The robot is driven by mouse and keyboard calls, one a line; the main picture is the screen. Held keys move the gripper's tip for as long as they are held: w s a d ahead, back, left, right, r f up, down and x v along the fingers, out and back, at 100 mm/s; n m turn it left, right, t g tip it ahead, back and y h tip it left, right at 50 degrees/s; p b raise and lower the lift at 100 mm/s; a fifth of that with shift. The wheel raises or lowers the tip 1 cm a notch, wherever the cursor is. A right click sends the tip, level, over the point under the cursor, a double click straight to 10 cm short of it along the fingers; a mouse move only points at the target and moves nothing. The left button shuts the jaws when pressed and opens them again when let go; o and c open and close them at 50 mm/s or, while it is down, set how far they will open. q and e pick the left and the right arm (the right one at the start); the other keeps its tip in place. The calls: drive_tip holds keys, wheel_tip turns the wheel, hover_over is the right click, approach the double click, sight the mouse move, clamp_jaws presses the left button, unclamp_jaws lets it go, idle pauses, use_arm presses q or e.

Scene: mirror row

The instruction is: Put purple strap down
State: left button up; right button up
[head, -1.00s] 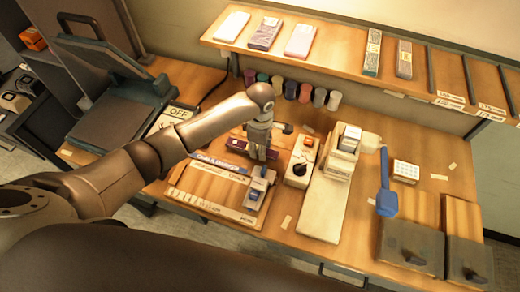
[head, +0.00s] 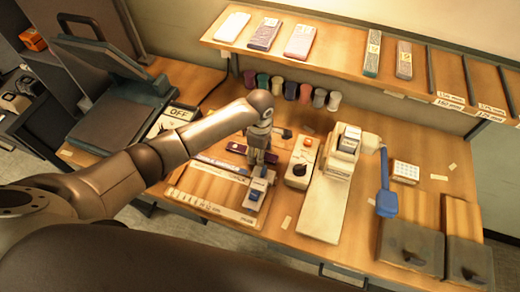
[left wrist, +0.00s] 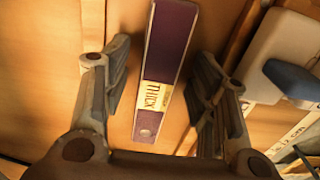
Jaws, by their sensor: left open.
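The purple strap (left wrist: 170,52) has pale edges and a cream label reading "THICK". In the left wrist view it runs between the fingers of my left gripper (left wrist: 165,105), with a gap on each side. The gripper is open. The strap appears to lie on the wooden surface. My right gripper is not in view.
A cream device with an orange button (head: 300,162) and a larger cream machine (head: 330,195) stand to the right. Several coloured spools (head: 291,91) line the wall under a shelf (head: 345,62).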

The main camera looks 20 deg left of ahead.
use_arm(q)
wheel_tip(320, 180, up, 12)
drive_tip(key=shift+r+b, duration=0.2)
drive_tip(key=shift+b, duration=0.15)
drive_tip(key=shift+s+f, duration=0.1)
idle(0.5)
